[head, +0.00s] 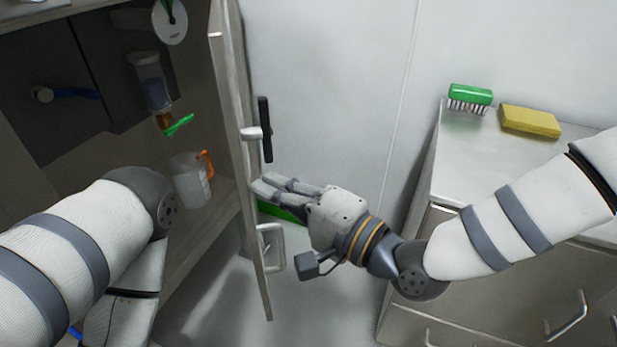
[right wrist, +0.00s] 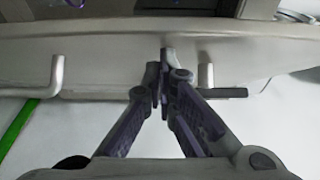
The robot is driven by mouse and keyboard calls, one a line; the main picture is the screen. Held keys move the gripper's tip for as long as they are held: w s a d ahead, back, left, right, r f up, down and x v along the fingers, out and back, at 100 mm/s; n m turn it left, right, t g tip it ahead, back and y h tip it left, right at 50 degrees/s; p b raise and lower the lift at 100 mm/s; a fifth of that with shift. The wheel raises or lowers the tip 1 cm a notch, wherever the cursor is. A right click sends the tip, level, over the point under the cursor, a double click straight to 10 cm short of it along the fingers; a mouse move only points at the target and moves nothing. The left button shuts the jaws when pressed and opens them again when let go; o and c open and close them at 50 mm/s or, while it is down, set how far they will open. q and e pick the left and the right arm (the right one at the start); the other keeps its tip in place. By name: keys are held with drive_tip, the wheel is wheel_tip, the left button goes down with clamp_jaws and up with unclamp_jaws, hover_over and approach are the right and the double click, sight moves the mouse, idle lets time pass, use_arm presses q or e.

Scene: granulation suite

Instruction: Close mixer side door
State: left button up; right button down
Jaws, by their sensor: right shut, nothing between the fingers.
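The mixer side door (head: 228,80) stands open, seen nearly edge-on in the head view. A black lever handle (head: 265,130) on a metal stub and a lower square metal loop (head: 271,247) project from its outer side. My right gripper (head: 266,186) is shut and empty, its fingertips at the door's outer face between these two fittings. In the right wrist view the shut fingertips (right wrist: 164,65) meet or nearly meet the pale door panel (right wrist: 110,62); contact is not certain. My left arm enters at lower left; its gripper is out of view.
The open mixer cabinet holds a clear jug (head: 190,182) with an orange handle and a green clip (head: 179,125). At right, a metal counter (head: 465,165) carries a green brush (head: 470,95) and a yellow sponge (head: 530,121). Floor shows between door and counter.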

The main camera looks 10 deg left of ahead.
sight(244, 205)
drive_tip(key=shift+s+a, duration=0.4)
drive_tip(key=shift+a, duration=0.5)
drive_tip(key=shift+s+a, duration=0.35)
drive_tip(key=shift+a, duration=0.6)
drive_tip(key=shift+s+a, duration=0.4)
drive_tip(key=shift+a, duration=0.5)
